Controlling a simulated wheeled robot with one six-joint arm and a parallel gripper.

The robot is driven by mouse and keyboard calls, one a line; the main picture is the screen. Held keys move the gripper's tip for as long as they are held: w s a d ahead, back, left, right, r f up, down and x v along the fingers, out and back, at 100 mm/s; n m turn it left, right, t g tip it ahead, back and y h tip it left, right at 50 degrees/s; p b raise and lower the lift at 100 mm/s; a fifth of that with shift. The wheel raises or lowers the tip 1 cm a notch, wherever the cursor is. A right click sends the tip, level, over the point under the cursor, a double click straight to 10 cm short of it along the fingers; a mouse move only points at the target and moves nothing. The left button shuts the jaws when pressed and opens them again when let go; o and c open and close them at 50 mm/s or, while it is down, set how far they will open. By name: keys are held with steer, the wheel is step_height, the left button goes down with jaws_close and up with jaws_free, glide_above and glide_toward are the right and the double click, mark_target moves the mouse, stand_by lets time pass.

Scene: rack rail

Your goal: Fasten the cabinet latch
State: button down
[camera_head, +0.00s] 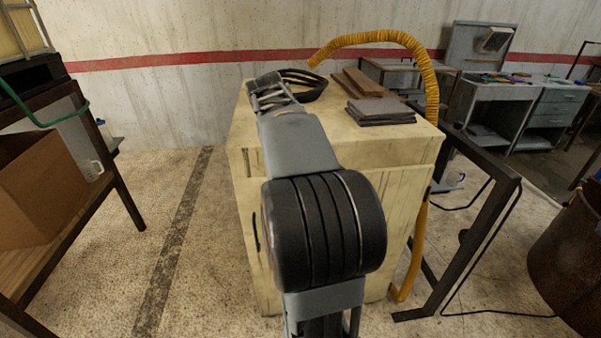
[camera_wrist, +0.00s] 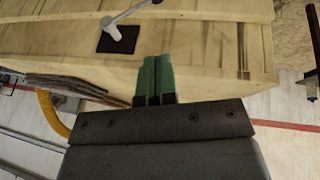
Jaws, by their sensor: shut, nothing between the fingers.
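The beige wooden cabinet (camera_head: 395,160) stands in front of me, partly hidden behind my arm. In the wrist view the cabinet (camera_wrist: 215,45) appears upside down, and a grey lever (camera_wrist: 113,22) on a black square plate (camera_wrist: 117,40) shows on its face. This looks like the latch. The lever lies slanted, with its arm reaching up to the right and cut by the picture's top edge. My gripper (camera_wrist: 154,60) has green fingertips, pressed together and empty. It appears below and right of the plate, apart from the lever. In the head view my arm hides the latch.
Dark flat boards (camera_head: 380,110), brown planks (camera_head: 362,83) and a black looped item (camera_head: 303,84) lie on the cabinet top. A yellow hose (camera_head: 432,90) hangs down the right side. A dark metal frame (camera_head: 487,215) stands right, a shelf with a cardboard box (camera_head: 45,180) left.

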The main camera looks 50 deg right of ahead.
steer(key=shift+f, duration=0.1)
steer(key=x, duration=0.8)
steer(key=s+d+p+x, duration=0.1)
steer(key=x, duration=0.3)
steer(key=shift+s+d+f, duration=0.2)
steer(key=shift+d+f, duration=0.1)
steer(key=shift+f, duration=0.2)
steer(key=shift+d+f+b, duration=0.1)
steer(key=shift+f+b, duration=0.4)
steer(key=shift+f, duration=0.1)
steer(key=shift+r, duration=0.2)
